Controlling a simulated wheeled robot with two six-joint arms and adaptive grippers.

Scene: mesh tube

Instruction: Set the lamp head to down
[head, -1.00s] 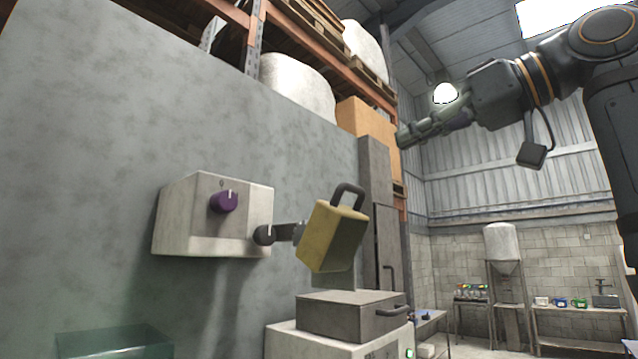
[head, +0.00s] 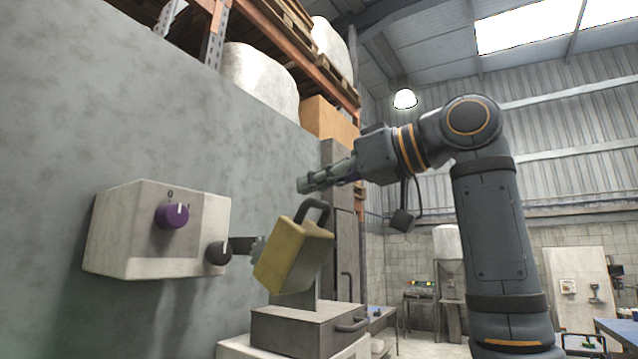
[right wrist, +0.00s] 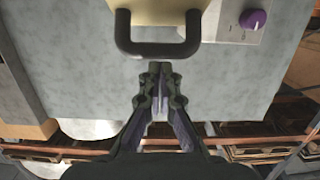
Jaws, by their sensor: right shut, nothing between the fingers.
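The lamp head (head: 290,258) is a yellow box with a dark loop handle (head: 318,206) on top. It is tilted and joined by a short dark arm (head: 244,245) to a pale box (head: 125,235) on the grey wall. My right gripper (head: 303,185) is shut and empty, just above the handle and apart from it in the head view. In the right wrist view, the fingertips (right wrist: 160,68) point at the handle's crossbar (right wrist: 157,49), with the yellow lamp head (right wrist: 157,12) beyond. My left gripper is not in view.
A grey box with a handle (head: 305,328) stands below the lamp head. Shelving (head: 330,85) rises behind the wall. Open room lies to the right.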

